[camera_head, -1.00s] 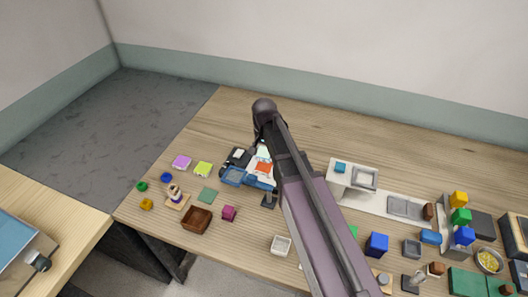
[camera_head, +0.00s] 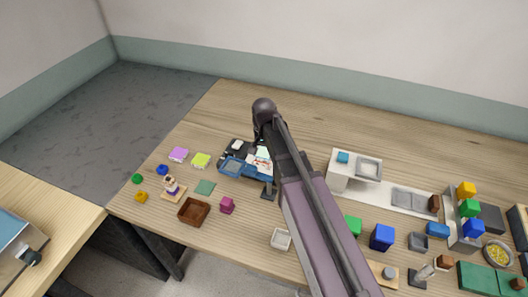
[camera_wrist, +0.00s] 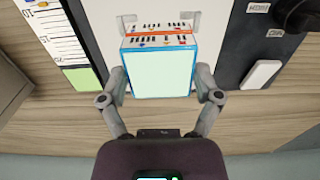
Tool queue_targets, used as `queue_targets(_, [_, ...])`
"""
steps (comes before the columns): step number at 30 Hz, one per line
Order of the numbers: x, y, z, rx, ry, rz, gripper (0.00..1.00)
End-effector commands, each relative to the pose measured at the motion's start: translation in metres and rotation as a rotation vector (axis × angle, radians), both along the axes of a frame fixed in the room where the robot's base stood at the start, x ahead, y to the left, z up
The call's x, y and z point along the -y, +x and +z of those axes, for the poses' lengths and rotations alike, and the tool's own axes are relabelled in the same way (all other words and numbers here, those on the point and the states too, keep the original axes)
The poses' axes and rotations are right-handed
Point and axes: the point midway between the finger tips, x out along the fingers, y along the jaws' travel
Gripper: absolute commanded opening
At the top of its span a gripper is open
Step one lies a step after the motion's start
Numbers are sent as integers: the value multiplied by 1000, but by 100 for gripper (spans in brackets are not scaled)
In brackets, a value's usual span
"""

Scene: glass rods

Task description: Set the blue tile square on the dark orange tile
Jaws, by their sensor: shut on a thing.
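In the wrist view my gripper (camera_wrist: 161,76) has its two fingers against the left and right sides of the blue tile (camera_wrist: 160,78), which has a pale mint face and blue edges. Piano-like dark marks run along its white side. The dark orange tile (camera_wrist: 157,28) shows as a narrow orange-edged strip just beyond and beneath it. The two look nearly in line; I cannot tell whether they touch. In the head view my arm hides much of this spot, and a small pale patch (camera_head: 263,153) shows beside the gripper.
The tiles are over a white board (camera_wrist: 105,20). A scale strip (camera_wrist: 55,35) with a green end lies left, and a dark panel with a white block (camera_wrist: 261,74) right. In the head view a blue tray (camera_head: 232,166) and a brown box (camera_head: 194,211) stand left of my arm.

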Motion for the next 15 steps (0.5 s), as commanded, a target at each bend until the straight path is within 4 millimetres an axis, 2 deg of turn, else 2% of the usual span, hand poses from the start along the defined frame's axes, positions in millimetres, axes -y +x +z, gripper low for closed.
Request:
queue_targets(9, [0, 0, 0, 0, 0, 0, 26])
queue_targets(10, [0, 0, 0, 0, 0, 0, 91])
queue_targets(11, [0, 0, 0, 0, 0, 0, 100])
queue_targets(15, [0, 0, 0, 0, 0, 0, 100])
